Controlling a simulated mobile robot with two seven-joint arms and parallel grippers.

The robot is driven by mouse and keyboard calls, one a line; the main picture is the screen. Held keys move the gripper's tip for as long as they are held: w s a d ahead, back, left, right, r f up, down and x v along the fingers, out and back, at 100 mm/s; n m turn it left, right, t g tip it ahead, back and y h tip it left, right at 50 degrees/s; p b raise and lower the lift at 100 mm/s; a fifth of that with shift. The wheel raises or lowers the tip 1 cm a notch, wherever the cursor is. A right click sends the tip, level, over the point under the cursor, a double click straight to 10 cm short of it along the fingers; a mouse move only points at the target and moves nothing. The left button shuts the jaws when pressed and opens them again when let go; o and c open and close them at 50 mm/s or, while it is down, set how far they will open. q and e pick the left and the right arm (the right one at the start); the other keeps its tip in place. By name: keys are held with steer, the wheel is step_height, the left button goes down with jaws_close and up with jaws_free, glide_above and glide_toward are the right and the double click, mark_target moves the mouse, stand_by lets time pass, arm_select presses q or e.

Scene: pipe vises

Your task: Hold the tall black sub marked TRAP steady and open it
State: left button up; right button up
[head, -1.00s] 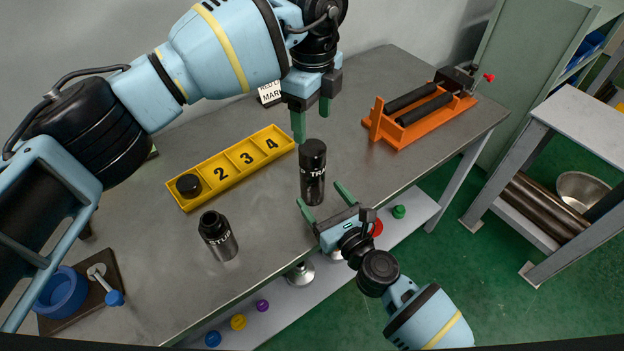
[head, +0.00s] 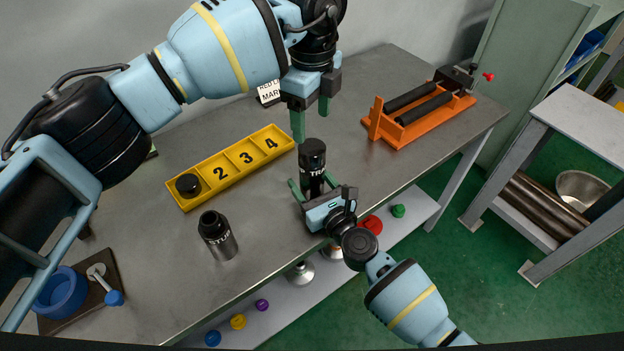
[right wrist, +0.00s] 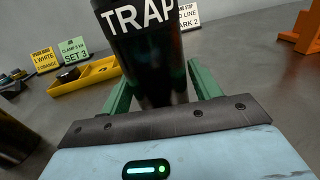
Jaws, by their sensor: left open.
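The tall black sub marked TRAP (head: 313,160) stands upright on the grey table; its label shows large in the right wrist view (right wrist: 140,22). My right gripper (head: 313,187) is open low around the sub, one finger on each side. A gap shows at the left finger in the head view; contact at the right finger cannot be told. My left gripper (head: 311,125) is open and empty, pointing down above and just behind the sub's cap, apart from it.
A second black bottle (head: 218,236) stands front left. A yellow numbered tray (head: 228,172) with a black cap (head: 188,185) in its left compartment lies behind. An orange vise (head: 418,118) sits back right. A blue ring (head: 62,292) is far left. The table (head: 265,225) is clear between.

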jaws_close()
arm_select(q)
steer(key=m, duration=1.1)
steer(key=shift+m, duration=0.4)
steer(key=m, duration=0.4)
steer(key=shift+m, duration=0.4)
steer(key=m, duration=0.7)
steer(key=shift+m, duration=0.3)
steer(key=m, duration=0.4)
steer(key=shift+m, duration=0.4)
steer(key=m, duration=1.2)
steer(key=shift+m, duration=0.3)
steer(key=m, duration=1.2)
steer(key=shift+f, duration=0.15)
